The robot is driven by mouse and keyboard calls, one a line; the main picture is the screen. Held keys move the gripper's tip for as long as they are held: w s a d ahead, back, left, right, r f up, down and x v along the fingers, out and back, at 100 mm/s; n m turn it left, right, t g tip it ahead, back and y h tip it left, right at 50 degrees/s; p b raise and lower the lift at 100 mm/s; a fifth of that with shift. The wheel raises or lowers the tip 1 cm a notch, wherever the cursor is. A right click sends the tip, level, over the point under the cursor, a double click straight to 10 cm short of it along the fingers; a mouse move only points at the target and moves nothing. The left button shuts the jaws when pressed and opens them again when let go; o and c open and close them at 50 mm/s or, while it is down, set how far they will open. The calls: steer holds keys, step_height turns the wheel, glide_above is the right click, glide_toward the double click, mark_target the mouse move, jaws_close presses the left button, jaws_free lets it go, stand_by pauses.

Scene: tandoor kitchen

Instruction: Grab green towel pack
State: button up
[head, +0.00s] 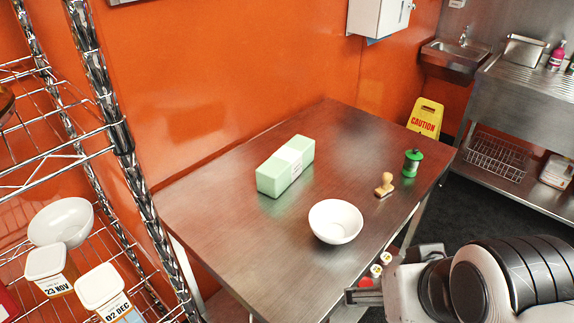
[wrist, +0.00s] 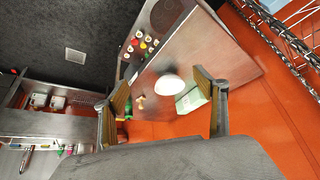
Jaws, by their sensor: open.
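The green towel pack (head: 286,167) is a pale green block with a white band. It lies on the steel table (head: 225,225) near the orange wall. In the wrist view the pack (wrist: 190,101) shows beside the right finger, which may hide part of it. My gripper (wrist: 162,92) is open and empty, its two fingers wide apart, well away from the pack. In the head view my arm is at the lower right, off the table's front edge, and the fingers there are hard to make out.
A white bowl (head: 335,221) stands in front of the pack. A wooden stamp (head: 385,184) and a green-lidded jar (head: 412,162) stand to its right. A wire rack (head: 120,135) with tubs is at the left. The table left of the bowl is clear.

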steer(key=w+a+r+t+y, duration=0.1)
steer(key=w+a+r, duration=0.25)
steer(key=w, duration=0.45)
steer(key=w+a+r+t+y, duration=0.1)
steer(key=w+a+r+t, duration=0.2)
steer(key=w, duration=0.5)
steer(key=w+a+r+y, duration=0.1)
steer(key=w+a+r, duration=0.35)
steer(key=w, duration=0.35)
steer(key=m+t+h, duration=0.4)
steer(key=m+h, duration=0.1)
glide_above(273, 165)
step_height(273, 165, down, 8)
step_height(273, 165, down, 16)
steer(key=m+g+h, duration=0.1)
steer(key=h, duration=0.2)
steer(key=m+g+h, duration=0.1)
steer(key=h, duration=0.1)
steer(key=shift+f+g+h, duration=0.1)
steer(key=shift+g+h, duration=0.2)
steer(key=shift+h, duration=0.1)
steer(key=shift+s+f, duration=0.25)
steer(key=shift+f, duration=0.25)
